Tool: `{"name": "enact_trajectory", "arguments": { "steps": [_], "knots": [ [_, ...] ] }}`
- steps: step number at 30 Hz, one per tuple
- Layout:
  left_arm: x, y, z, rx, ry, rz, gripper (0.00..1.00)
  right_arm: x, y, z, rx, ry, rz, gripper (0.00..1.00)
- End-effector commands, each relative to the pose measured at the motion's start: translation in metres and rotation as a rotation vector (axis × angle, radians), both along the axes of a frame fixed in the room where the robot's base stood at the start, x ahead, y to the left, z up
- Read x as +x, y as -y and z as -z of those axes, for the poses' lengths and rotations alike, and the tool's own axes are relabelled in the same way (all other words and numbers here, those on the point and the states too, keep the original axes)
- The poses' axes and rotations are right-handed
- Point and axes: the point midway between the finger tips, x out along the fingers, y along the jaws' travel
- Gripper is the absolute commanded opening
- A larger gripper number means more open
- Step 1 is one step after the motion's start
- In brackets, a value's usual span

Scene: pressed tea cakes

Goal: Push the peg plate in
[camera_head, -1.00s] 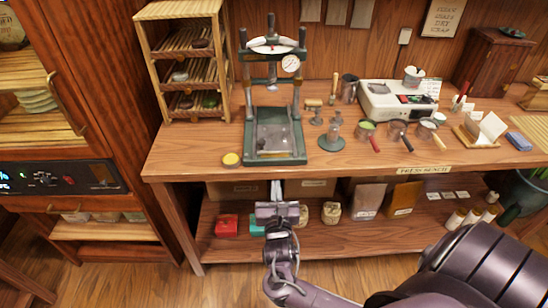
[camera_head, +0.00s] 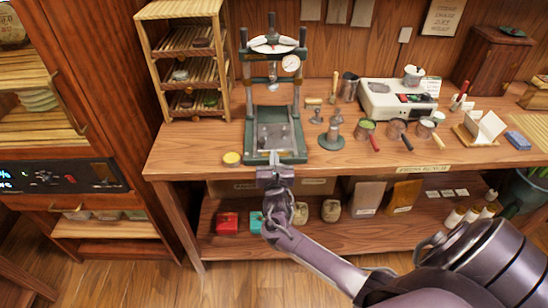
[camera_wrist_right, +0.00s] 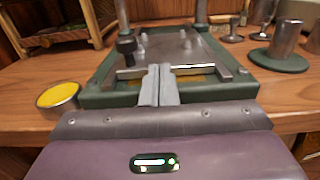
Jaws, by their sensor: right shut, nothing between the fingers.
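The peg plate (camera_head: 273,136) is a grey metal plate with short upright pegs. My right gripper (camera_head: 275,160) is shut and empty at the front edge of the press base. Its fingertips (camera_wrist_right: 159,72) overlap the plate's front bar in the wrist view; I cannot tell whether they touch it. My left gripper is not in view.
A yellow-topped tin (camera_head: 232,158) stands just left of the press base. A wooden rack (camera_head: 190,70) is behind it at left. A green-based metal stand (camera_head: 331,139) and several handled cups are to the right.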

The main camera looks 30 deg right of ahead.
Motion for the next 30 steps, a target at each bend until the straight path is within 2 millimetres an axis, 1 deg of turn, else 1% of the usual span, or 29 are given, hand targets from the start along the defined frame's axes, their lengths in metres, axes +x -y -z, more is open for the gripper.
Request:
{"name": "enact_trajectory", "arguments": {
  "steps": [5,10,13,25,30],
  "knots": [
    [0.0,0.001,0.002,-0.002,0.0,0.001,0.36,0.003,0.001,0.001,-0.001,0.001,0.0,0.0],
    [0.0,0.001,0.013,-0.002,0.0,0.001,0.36,0.025,0.015,0.002,-0.004,0.002,-0.001,0.0],
    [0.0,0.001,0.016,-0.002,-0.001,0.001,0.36,0.033,0.021,0.001,-0.002,0.003,0.0,0.0],
    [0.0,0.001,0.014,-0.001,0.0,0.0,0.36,0.034,0.022,0.0,0.0,0.0,0.0,0.0],
    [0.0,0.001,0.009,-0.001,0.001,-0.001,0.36,0.032,0.027,-0.002,-0.003,-0.002,0.0,0.0]
  ]
}}
